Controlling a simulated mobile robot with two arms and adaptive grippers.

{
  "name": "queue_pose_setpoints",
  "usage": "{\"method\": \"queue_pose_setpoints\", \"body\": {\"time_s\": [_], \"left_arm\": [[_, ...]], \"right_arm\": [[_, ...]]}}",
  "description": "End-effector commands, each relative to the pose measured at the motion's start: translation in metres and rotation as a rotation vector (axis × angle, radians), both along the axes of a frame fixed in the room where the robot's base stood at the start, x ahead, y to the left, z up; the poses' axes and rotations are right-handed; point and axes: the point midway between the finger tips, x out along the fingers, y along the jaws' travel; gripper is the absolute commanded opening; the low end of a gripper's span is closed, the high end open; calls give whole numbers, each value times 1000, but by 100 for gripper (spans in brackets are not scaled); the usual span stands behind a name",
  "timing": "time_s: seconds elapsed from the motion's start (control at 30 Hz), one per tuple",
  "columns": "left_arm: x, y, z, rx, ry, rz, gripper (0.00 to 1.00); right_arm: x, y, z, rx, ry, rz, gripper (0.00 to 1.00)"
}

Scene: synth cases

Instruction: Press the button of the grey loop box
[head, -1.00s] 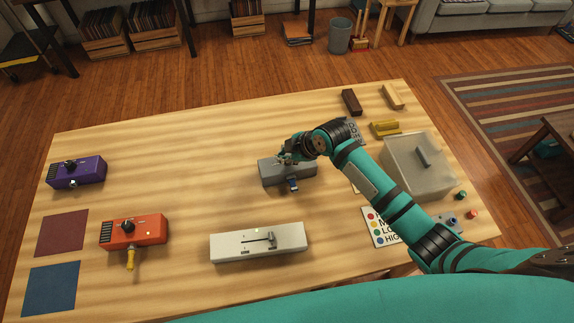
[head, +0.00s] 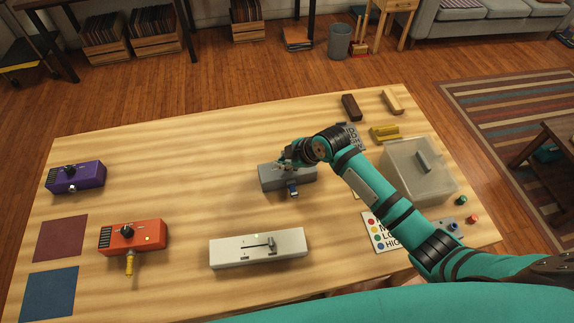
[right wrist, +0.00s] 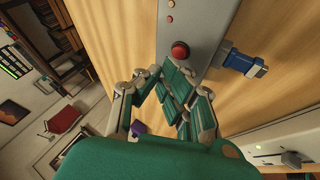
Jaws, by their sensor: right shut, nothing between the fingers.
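The grey loop box (head: 275,181) stands near the middle of the table, with a blue plug-like piece (head: 294,191) at its front. In the right wrist view the box (right wrist: 201,22) shows a round red button (right wrist: 180,51) on its face, and the blue piece (right wrist: 248,66) sticks out at the side. My right gripper (head: 284,162) is over the box and hides part of its top. In the right wrist view the fingers (right wrist: 168,78) are shut and empty, with their tips close beside the button. I cannot tell whether they touch it. My left gripper is not in view.
An orange box (head: 148,233) and a purple box (head: 78,177) stand to the left. A white slider box (head: 232,252) lies in front.

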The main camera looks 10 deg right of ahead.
Motion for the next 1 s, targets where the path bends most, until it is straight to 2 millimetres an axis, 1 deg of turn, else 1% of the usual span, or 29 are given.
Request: {"method": "queue_pose_setpoints", "body": {"time_s": [0.4, 0.7, 1.0], "left_arm": [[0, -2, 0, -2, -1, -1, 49], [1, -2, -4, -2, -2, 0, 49], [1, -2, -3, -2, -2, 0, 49]], "right_arm": [[0, 0, 0, 0, 0, 0, 0], [0, 0, -9, -1, 1, 1, 0], [0, 0, -9, 0, 0, 0, 0]]}}
